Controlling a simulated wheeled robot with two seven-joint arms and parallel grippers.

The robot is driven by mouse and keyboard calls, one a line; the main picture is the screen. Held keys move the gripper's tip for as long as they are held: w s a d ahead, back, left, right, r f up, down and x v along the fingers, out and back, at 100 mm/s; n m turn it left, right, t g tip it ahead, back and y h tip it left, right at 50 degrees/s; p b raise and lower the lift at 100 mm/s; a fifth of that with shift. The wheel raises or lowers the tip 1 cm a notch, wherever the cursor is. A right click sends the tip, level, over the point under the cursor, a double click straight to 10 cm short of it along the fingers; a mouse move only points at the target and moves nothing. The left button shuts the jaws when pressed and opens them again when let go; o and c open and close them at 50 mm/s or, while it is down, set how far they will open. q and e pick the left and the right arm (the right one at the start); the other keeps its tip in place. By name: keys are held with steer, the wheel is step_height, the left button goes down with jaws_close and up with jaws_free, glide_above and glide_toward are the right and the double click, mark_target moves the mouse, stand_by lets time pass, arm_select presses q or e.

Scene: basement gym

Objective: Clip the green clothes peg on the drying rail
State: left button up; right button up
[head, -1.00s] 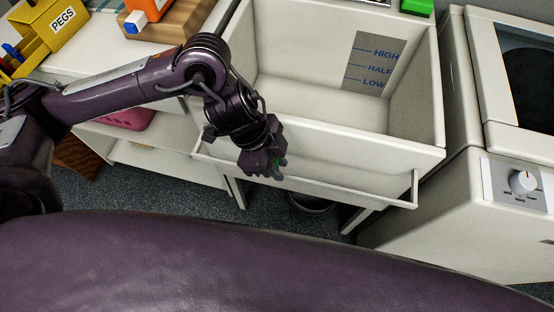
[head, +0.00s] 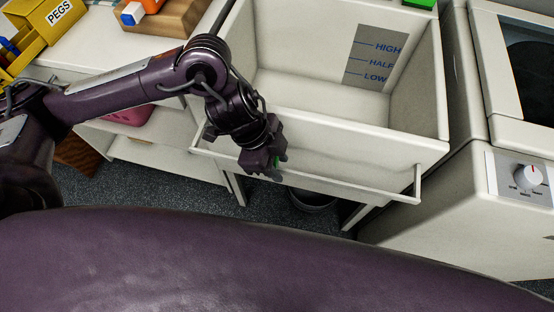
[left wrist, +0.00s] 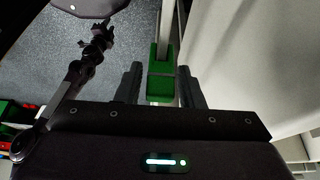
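The green clothes peg (left wrist: 160,88) sits between the two fingers of my left gripper (left wrist: 160,86) in the left wrist view, with a narrow gap on each side. The fingers look open around it. The pale drying rail (left wrist: 166,22) runs up to the peg, and the peg appears to straddle it; its jaws are not clear. In the head view my left gripper (head: 274,172) is at the rail (head: 345,188) along the basin's front, left of its middle.
The white basin (head: 310,110) with level marks stands behind the rail. A white machine (head: 460,205) with a dial is at the right. A yellow PEGS box (head: 50,35) is on the left counter (head: 110,60). A dark bucket (head: 313,200) stands under the basin.

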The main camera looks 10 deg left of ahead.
arm_select(q)
steer(key=shift+o, duration=1.1)
steer(key=p+v, duration=0.1)
steer(key=v, duration=0.6)
steer(key=shift+a+r, duration=0.15)
steer(key=shift+r, duration=0.25)
steer(key=shift+s+f, duration=0.1)
